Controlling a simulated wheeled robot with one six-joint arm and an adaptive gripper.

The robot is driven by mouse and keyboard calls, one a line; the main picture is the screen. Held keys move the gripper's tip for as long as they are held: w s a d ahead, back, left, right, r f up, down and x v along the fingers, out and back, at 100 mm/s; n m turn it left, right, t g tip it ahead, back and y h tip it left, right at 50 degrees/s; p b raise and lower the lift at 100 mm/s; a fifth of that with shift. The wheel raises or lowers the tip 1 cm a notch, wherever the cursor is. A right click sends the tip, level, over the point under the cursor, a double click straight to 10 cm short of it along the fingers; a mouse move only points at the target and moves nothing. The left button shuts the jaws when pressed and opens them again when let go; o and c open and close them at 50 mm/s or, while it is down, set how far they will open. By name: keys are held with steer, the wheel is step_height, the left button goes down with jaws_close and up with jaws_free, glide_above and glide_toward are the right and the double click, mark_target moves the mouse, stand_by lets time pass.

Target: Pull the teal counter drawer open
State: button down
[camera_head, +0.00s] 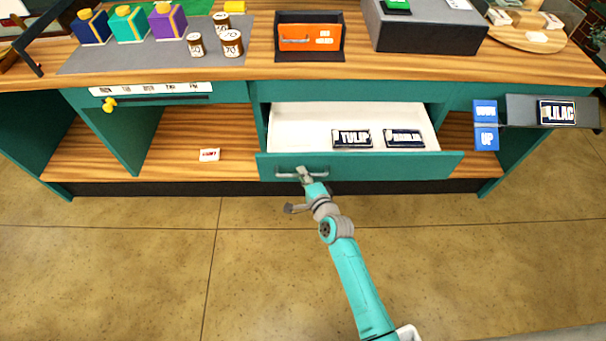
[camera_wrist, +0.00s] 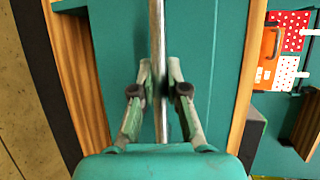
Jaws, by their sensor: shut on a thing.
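The teal counter drawer (camera_head: 400,166) stands pulled out from the counter in the head view, with its white inside (camera_head: 300,125) showing. Two dark name cards lie in it: one reads TULIP (camera_head: 351,138), and the other's word (camera_head: 405,139) is hard to read. My gripper (camera_head: 304,172) is at the drawer's metal handle (camera_head: 288,175), on the left part of the front. In the wrist view my gripper (camera_wrist: 160,95) is shut on the handle bar (camera_wrist: 157,30), one finger on each side. The drawer front (camera_wrist: 205,60) fills the middle behind it.
The wooden counter top (camera_head: 360,75) holds an orange box in a dark holder (camera_head: 297,38), jars (camera_head: 231,43) and colored packets (camera_head: 127,25). A dark shelf with a LILAC card (camera_head: 557,112) juts out at right. The floor (camera_head: 130,260) before the counter is clear.

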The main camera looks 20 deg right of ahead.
steer(key=shift+s, duration=0.25)
steer(key=c, duration=1.2)
jaws_free()
steer(key=v, duration=1.2)
